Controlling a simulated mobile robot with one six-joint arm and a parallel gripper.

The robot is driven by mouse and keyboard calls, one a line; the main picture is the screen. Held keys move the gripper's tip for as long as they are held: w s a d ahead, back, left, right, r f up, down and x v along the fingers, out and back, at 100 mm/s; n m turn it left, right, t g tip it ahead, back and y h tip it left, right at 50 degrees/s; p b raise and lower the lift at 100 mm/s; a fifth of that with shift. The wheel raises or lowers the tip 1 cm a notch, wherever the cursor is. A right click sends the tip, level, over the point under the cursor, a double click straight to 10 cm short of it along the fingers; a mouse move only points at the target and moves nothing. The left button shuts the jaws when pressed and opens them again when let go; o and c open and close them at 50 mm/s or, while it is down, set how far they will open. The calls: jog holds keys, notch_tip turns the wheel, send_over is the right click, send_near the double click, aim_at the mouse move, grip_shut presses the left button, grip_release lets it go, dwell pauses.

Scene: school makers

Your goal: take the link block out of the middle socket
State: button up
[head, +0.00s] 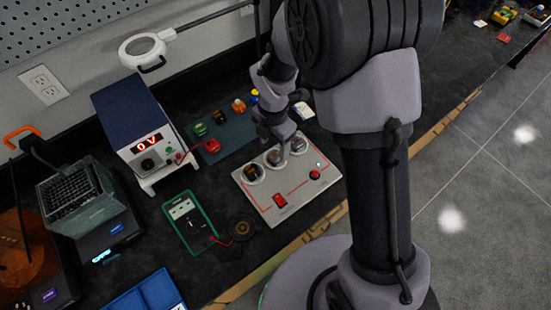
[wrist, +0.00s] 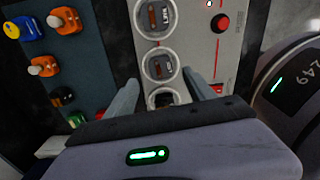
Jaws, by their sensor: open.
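A grey panel (head: 262,203) holds three round sockets in a row. The middle socket (head: 272,158) shows in the wrist view too, with a dark link block (wrist: 160,67) marked LINK seated in it. The end socket with a link block (wrist: 157,16) is at the top of the wrist view, and the other end socket (wrist: 163,97) is partly hidden low between my fingers. My gripper (wrist: 160,76) is open and empty, its fingertips on either side of the row just below the middle block. In the head view my gripper (head: 284,155) is over the middle socket and partly hides it.
The panel also bears a red switch (head: 280,200) and a red button (head: 315,174). A dark board with coloured connectors (head: 238,105) lies behind it. A power supply reading 0 V (head: 130,115) and a green-framed meter (head: 189,222) stand to the left. The bench's front edge is close by.

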aim_at(274, 157)
jog(key=f, duration=0.1)
jog(key=f+b, duration=0.1)
jog(key=f, duration=0.1)
jog(key=f+b, duration=0.1)
jog(key=f, duration=0.1)
jog(key=shift+s, duration=0.25)
jog(key=shift+r, duration=0.2)
grip_shut()
jog(key=shift+r, duration=0.1)
